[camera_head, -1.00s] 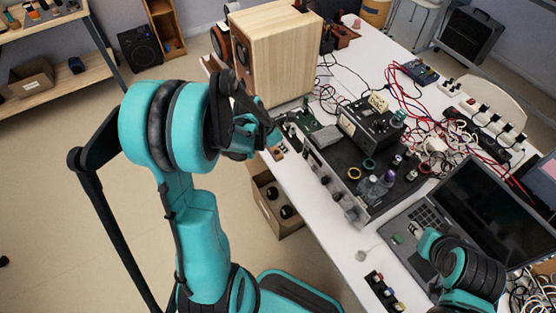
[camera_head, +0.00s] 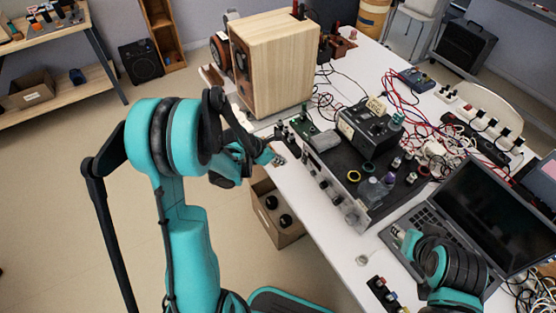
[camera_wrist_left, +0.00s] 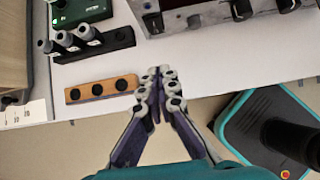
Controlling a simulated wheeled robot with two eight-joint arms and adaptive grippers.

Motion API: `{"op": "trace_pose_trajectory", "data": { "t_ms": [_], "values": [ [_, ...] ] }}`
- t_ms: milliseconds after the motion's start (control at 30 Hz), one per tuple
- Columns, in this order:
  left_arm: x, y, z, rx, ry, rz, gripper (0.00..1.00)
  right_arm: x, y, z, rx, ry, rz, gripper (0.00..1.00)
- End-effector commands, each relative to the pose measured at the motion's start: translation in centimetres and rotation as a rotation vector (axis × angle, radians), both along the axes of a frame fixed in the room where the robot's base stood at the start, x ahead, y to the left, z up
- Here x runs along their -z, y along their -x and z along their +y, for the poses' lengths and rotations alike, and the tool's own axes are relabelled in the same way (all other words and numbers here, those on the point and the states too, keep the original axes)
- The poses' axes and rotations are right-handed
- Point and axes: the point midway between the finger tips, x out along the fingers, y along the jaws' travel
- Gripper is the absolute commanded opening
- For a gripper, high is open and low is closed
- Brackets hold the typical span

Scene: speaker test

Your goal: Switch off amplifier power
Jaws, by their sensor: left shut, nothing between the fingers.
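The amplifier (camera_head: 328,183) is a wide dark box with a silver front panel and a row of knobs, standing along the table's near-left edge. Its panel (camera_wrist_left: 205,20) with dark knobs shows at the top of the left wrist view. My left gripper (camera_head: 277,158) is at the table edge, just left of the panel's far end. In the wrist view its fingertips (camera_wrist_left: 159,72) are together and empty, below the panel and apart from it. My right gripper (camera_head: 402,236) is small and partly hidden over the laptop.
A wooden speaker (camera_head: 285,65) stands beyond the left gripper. An orange block with holes (camera_wrist_left: 102,90) and a black holder (camera_wrist_left: 95,45) lie near the fingertips. A laptop (camera_head: 490,215) and cables crowd the right. Open floor lies left.

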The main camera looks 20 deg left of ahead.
Motion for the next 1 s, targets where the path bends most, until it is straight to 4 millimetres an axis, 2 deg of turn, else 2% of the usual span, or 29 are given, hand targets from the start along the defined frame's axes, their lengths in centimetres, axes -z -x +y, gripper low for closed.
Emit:
{"op": "trace_pose_trajectory", "data": {
  "t_ms": [33, 233, 500, 1000],
  "values": [
    [1.4, -0.6, -0.5, 0.004, 0.000, 0.000, 0.00, 0.8, 0.0, 0.0, 0.000, 0.000, 0.000, 0.40],
    [4.6, -2.5, -2.0, 0.001, 0.000, 0.001, 0.00, 2.2, 0.0, 0.0, 0.000, 0.000, 0.000, 0.40],
    [4.7, -5.1, -4.1, 0.001, 0.000, 0.001, 0.00, 2.9, 0.0, 0.0, 0.000, 0.000, 0.000, 0.40],
    [4.9, -5.7, -4.5, 0.000, -0.001, 0.001, 0.00, 3.3, 0.0, 0.0, 0.000, 0.000, 0.000, 0.40]
  ]
}}
